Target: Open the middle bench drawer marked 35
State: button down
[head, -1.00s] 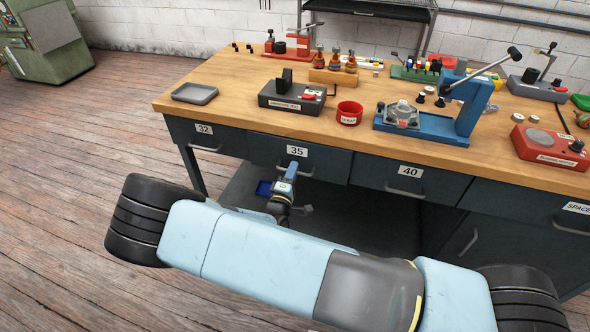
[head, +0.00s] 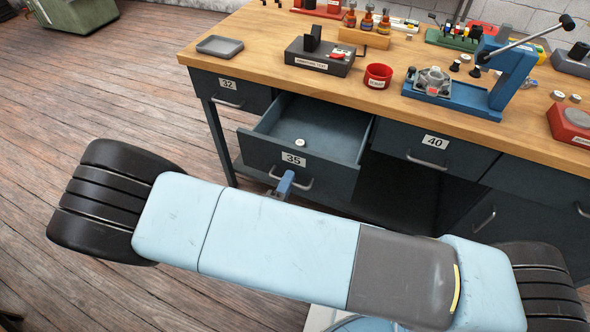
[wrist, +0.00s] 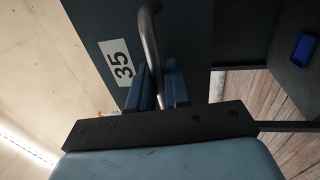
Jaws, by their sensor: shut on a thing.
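The drawer marked 35 (head: 318,137) is pulled well out from the bench, and its inside shows. A small pale round part (head: 300,142) lies in it. Its front carries the white 35 label (head: 293,159) and a bar handle (head: 290,180). My gripper (head: 286,184) is at the handle, mostly hidden behind my arm in the head view. In the wrist view my gripper's blue fingers (wrist: 159,88) are shut around the metal handle (wrist: 150,45), beside the 35 label (wrist: 121,63).
Drawers 32 (head: 228,92) and 40 (head: 432,147) on either side are shut. The bench top (head: 275,50) holds a grey tray (head: 220,46), a red cup (head: 378,76) and a blue press (head: 490,85). A blue bin (wrist: 302,48) shows in the wrist view.

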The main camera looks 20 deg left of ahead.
jog(key=shift+s+f, duration=0.2)
jog(key=shift+s, duration=0.5)
jog(key=c, duration=1.4)
grip_release()
jog(key=shift+o, duration=0.6)
jog(key=shift+r, duration=0.1)
jog(key=v, duration=1.3)
jog(key=shift+s, duration=0.35)
